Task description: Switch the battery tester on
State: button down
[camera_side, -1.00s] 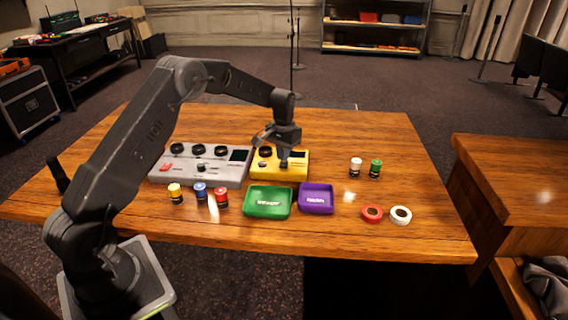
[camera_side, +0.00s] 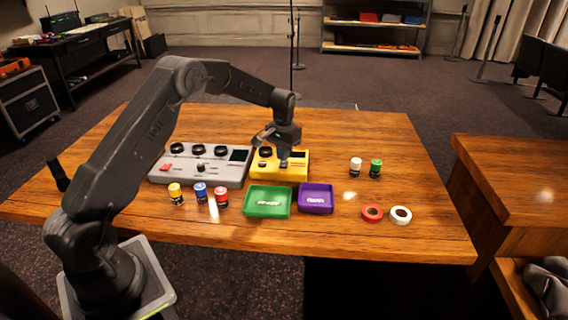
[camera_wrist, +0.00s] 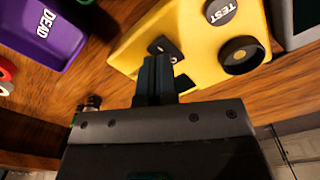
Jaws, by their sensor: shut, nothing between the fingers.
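The battery tester is a yellow box (camera_side: 294,173) in the middle of the table, with a dark screen and a black knob. In the wrist view, the yellow tester (camera_wrist: 204,65) shows a round black button marked TEST (camera_wrist: 220,11), a black knob (camera_wrist: 240,55) and a small black switch (camera_wrist: 165,48). My gripper (camera_side: 284,163) is over the tester. Its closed, empty fingers (camera_wrist: 156,62) are right at the switch and hide part of it. I cannot tell whether they touch it, or which way the switch is set.
A grey panel (camera_side: 225,177) with knobs stands just left of the tester. A green tray (camera_side: 269,214) and a purple tray (camera_side: 316,210) lie in front. Several batteries and a red tape roll (camera_side: 372,213) and white tape roll (camera_side: 400,215) stand around. The table behind the tester is clear.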

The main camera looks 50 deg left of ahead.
aim_at(284, 165)
jog(key=shift+f, duration=1.35)
dwell(0.6)
jog(key=shift+r, duration=0.1)
jog(key=shift+r, duration=3.45)
